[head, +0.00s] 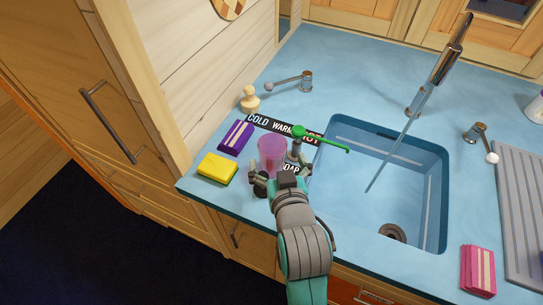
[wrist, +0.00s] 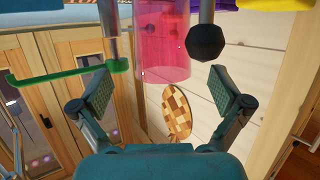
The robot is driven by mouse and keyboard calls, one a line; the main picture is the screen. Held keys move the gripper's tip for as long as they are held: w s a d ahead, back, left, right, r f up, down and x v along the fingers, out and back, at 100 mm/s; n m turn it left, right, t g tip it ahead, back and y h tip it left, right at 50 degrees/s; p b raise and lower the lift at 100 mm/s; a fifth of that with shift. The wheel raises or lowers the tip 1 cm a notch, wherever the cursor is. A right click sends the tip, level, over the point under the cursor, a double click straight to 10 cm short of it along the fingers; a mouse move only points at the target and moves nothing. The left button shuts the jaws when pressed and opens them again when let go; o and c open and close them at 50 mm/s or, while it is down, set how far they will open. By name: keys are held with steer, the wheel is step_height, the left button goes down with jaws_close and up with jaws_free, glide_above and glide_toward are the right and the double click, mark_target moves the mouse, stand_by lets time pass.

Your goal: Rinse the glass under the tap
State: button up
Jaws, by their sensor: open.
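The glass (head: 271,150), a pink see-through tumbler, stands on the blue counter left of the sink. It also shows in the wrist view (wrist: 163,45), beyond and between my fingertips. My gripper (head: 279,174) is open and empty, just in front of the glass; the wrist view (wrist: 163,90) shows its pads spread apart. The tall chrome tap (head: 441,67) rises behind the sink (head: 445,190). A thin pale line (head: 390,152) slants from it into the basin; I cannot tell whether it is water.
A green-spouted soap pump (head: 298,131) stands close right of the glass. A dark knob (wrist: 205,43) is close on its other side. Levers stand left (head: 305,80) and right (head: 478,130) of the tap. Purple (head: 236,136), yellow (head: 218,168) and pink (head: 478,270) sponges lie around.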

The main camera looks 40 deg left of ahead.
mark_target(270, 145)
steer(key=shift+f+x, duration=0.2)
steer(key=shift+x, duration=2.45)
steer(key=shift+s, duration=0.2)
steer(key=shift+c, duration=0.3)
steer(key=c, duration=1.4)
step_height(270, 145, up, 10)
steer(key=shift+r, duration=0.1)
